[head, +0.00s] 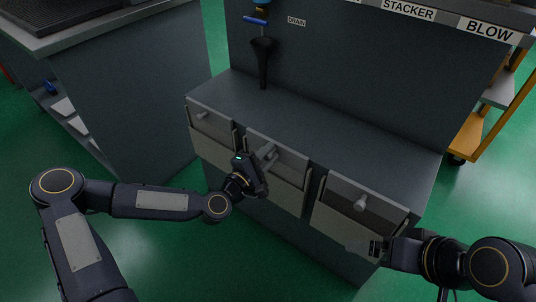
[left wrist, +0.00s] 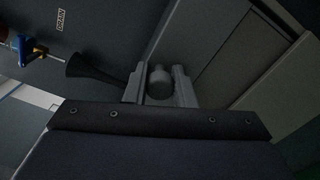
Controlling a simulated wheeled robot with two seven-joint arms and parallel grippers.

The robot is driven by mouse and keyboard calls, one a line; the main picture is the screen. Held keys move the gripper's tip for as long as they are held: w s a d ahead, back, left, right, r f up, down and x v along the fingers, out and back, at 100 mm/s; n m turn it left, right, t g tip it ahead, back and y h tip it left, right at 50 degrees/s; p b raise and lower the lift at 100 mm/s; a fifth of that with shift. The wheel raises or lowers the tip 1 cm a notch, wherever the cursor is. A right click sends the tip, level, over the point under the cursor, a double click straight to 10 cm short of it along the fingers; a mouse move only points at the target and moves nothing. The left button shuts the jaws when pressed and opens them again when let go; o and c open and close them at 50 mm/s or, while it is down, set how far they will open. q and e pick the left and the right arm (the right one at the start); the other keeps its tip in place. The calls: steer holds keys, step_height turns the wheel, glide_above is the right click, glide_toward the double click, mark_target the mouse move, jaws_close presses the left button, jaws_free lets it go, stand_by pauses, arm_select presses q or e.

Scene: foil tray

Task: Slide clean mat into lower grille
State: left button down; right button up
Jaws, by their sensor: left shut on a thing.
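The grey cabinet front has three framed openings with pale flaps: a left one (head: 210,118), a middle one (head: 288,160) and a right one (head: 378,207). I cannot tell which is the lower grille, nor pick out a clean mat for certain. My left gripper (head: 268,152) is at the top of the middle opening. In the left wrist view its two grey fingers (left wrist: 160,92) are shut on a round knob (left wrist: 160,79). My right gripper (head: 375,248) is by the lower edge of the right opening's pale flap (head: 345,231); its jaws are unclear.
A round knob (head: 360,203) sticks out from the right opening, and another (head: 201,115) from the left. A black funnel (head: 263,62) stands on the cabinet ledge under a blue-handled valve (head: 256,21). An orange cart (head: 468,135) stands at right. Green floor is clear in front.

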arm_select(q)
steer(key=shift+r, duration=0.1)
step_height(320, 180, up, 25)
steer(key=p, duration=1.8)
steer(key=shift+p, duration=0.4)
stand_by(1.0)
steer(key=shift+s, duration=0.1)
steer(key=v, duration=1)
stand_by(0.6)
